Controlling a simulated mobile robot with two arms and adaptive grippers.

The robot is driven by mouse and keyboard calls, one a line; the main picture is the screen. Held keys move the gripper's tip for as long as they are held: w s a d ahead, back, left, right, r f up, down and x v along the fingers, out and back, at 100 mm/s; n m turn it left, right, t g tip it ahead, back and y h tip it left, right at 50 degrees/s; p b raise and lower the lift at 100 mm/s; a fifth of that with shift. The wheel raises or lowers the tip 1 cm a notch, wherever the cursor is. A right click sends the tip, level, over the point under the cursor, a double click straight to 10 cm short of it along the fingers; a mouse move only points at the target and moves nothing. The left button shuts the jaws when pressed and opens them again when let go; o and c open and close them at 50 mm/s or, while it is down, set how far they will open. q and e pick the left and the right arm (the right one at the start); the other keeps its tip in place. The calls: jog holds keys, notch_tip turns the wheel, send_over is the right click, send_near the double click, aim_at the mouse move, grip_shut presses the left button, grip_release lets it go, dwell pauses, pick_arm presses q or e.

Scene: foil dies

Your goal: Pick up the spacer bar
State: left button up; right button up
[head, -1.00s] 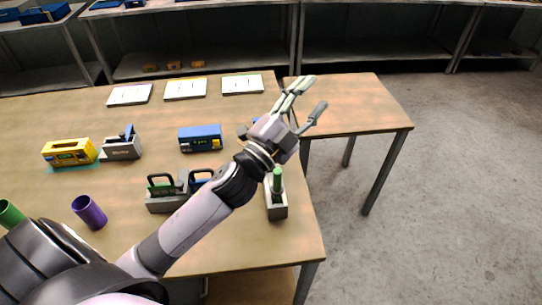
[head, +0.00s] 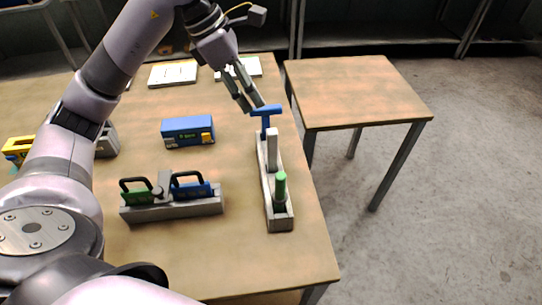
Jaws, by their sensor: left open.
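A long grey rack (head: 265,190) stands near the table's right edge. It holds a pale grey upright bar (head: 272,150) in its middle, which looks like the spacer bar, though I cannot be certain. A blue T-handled piece (head: 266,111) stands at the rack's far end and a green rod (head: 280,188) at its near end. My left gripper (head: 253,106) is open and empty, pointing down just left of the blue T-handle, above and behind the grey bar. Whether its fingers touch the blue handle is hard to tell. My right gripper is not in view.
A grey holder (head: 172,210) with green and black-handled blue pieces stands left of the rack. A blue box (head: 187,131) lies behind it. White cards (head: 173,74) lie at the back. A second wooden table (head: 350,85) stands to the right, bare.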

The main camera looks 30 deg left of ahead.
pick_arm(q)
jog(key=p, duration=0.2)
send_over(271, 130)
jog(key=s+a, duration=0.2)
notch_tip(271, 130, down, 5)
jog(key=x, duration=0.4)
jog(key=p+x, duration=0.1)
jog(key=x, duration=0.1)
jog(key=shift+a, duration=0.3)
jog(key=shift+w+f, duration=0.1)
jog(key=shift+f, duration=0.2)
jog(key=shift+d+f, duration=0.15)
jog(key=shift+d, duration=0.05)
jog(key=p+x, duration=0.2)
jog(key=x, duration=0.2)
jog(key=shift+f+p, duration=0.25)
jog(key=shift+p, duration=0.15)
jog(key=shift+d+f, duration=0.1)
jog(key=shift+f, duration=0.15)
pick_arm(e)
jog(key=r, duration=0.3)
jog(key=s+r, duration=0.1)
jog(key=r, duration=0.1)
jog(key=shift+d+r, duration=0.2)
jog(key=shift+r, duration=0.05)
pick_arm(q)
jog(key=shift+c, duration=0.5)
